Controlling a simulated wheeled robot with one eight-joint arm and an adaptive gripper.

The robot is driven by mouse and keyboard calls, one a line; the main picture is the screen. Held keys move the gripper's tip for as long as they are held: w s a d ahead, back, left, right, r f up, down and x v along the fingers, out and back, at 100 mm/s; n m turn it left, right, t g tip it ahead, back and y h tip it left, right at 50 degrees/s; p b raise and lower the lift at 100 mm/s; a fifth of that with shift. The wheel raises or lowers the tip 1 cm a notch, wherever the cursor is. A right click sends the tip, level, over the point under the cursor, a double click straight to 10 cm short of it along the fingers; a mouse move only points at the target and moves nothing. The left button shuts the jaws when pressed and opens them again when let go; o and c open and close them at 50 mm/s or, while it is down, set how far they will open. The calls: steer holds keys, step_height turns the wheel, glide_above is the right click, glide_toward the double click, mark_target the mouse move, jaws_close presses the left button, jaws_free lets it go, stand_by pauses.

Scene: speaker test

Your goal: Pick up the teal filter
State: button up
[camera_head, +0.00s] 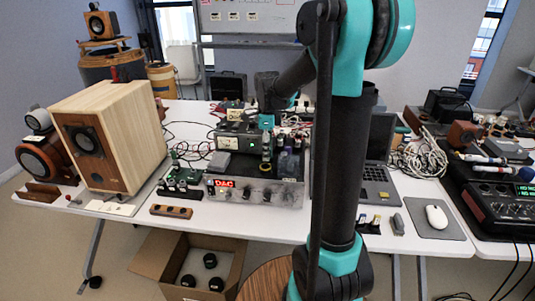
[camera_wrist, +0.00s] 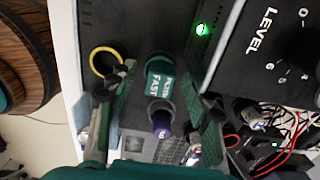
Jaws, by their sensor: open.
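The teal filter (camera_wrist: 160,78) is a short teal cylinder with white lettering that reads like "PURE FAST". In the wrist view it stands between and slightly beyond the fingertips of my gripper (camera_wrist: 158,95), which is open. Whether a finger touches it I cannot tell. In the head view my gripper (camera_head: 266,104) points down over the stacked equipment at the table's middle. A teal patch below it seems to be the filter (camera_head: 266,121), partly hard to tell from my fingers.
A purple-ended grey cylinder (camera_wrist: 161,122) and a yellow ring (camera_wrist: 105,61) lie close to the filter. A black box with a green light (camera_wrist: 203,28) is beside it. A wooden speaker (camera_head: 110,135) stands left; a laptop (camera_head: 377,183) and mouse (camera_head: 436,217) are right.

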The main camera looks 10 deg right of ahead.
steer(key=c, duration=1.1)
steer(key=shift+r, duration=0.1)
steer(key=shift+c, duration=0.2)
